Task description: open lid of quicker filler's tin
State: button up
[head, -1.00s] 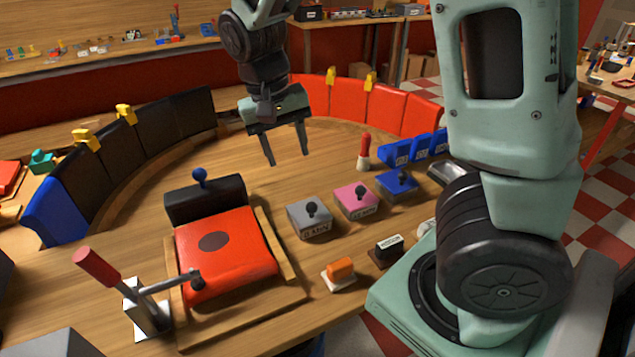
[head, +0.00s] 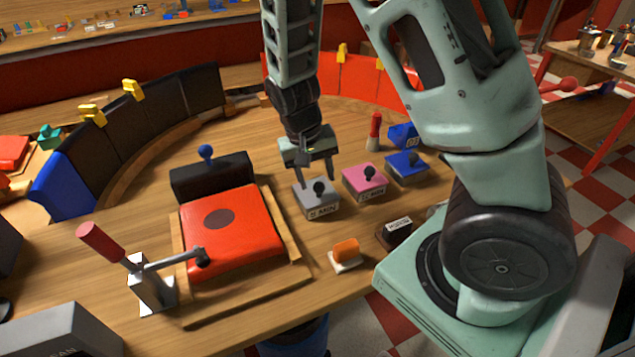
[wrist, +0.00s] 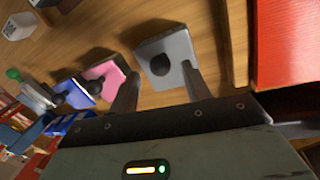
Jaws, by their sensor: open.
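A grey square tin (head: 308,196) with a black ball knob (head: 319,188) on its lid stands on the table. Its front label ends in "MIN"; the number is not clear. A pink tin (head: 356,175) and a blue tin (head: 398,160), each with a knob, stand in a row to its right. The pink label is too small to read surely. All lids look shut. My gripper (head: 304,181) is open and empty, pointing down just above and behind the grey tin. In the wrist view, the grey tin (wrist: 178,44) and its knob lie between my fingers (wrist: 161,70).
A red padded press (head: 255,232) in a wooden frame is left of the tins, with a red-handled lever (head: 102,243). An orange block (head: 346,250) and a dark labelled block (head: 396,232) stand in front. A red-topped cylinder (head: 375,130) is behind. A curved wall (head: 140,130) bounds the table.

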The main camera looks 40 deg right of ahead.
jog(key=shift+s+d+f, duration=0.1)
jog(key=shift+d+f, duration=0.1)
jog(key=shift+f, duration=1.05)
grip_shut()
jog(key=shift+r, duration=0.15)
